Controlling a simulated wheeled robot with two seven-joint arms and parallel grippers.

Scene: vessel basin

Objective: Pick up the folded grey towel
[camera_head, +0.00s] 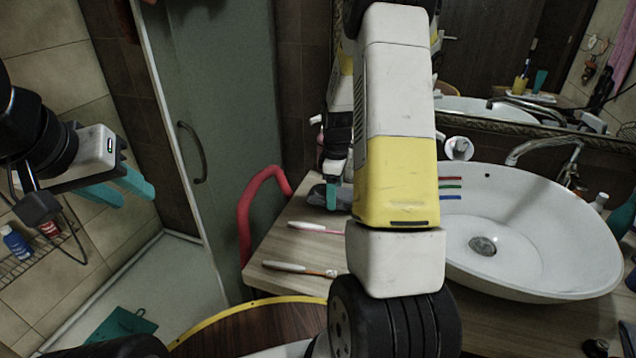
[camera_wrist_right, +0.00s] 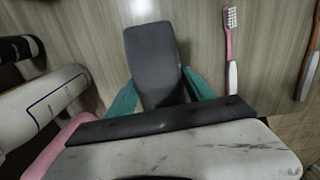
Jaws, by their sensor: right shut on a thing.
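The folded grey towel (camera_wrist_right: 153,52) lies on the wooden counter, between the teal fingers of my right gripper (camera_wrist_right: 160,92) in the wrist view. The fingers are shut on its two sides, and the near part of the towel runs under the gripper body. In the head view the towel (camera_head: 317,196) shows as a small dark patch at the counter's far left, partly hidden by my right gripper (camera_head: 332,196) and arm. I cannot tell any clear gap between towel and counter. My left gripper (camera_head: 122,188) is open and empty, out over the shower side, away from the counter.
Two toothbrushes (camera_head: 318,229) (camera_head: 298,269) lie on the counter near the towel. A white basin (camera_head: 540,240) with a tap stands right. A red curved object (camera_head: 252,203) is at the counter's left edge. White tubes (camera_wrist_right: 45,105) lie left of the towel in the wrist view.

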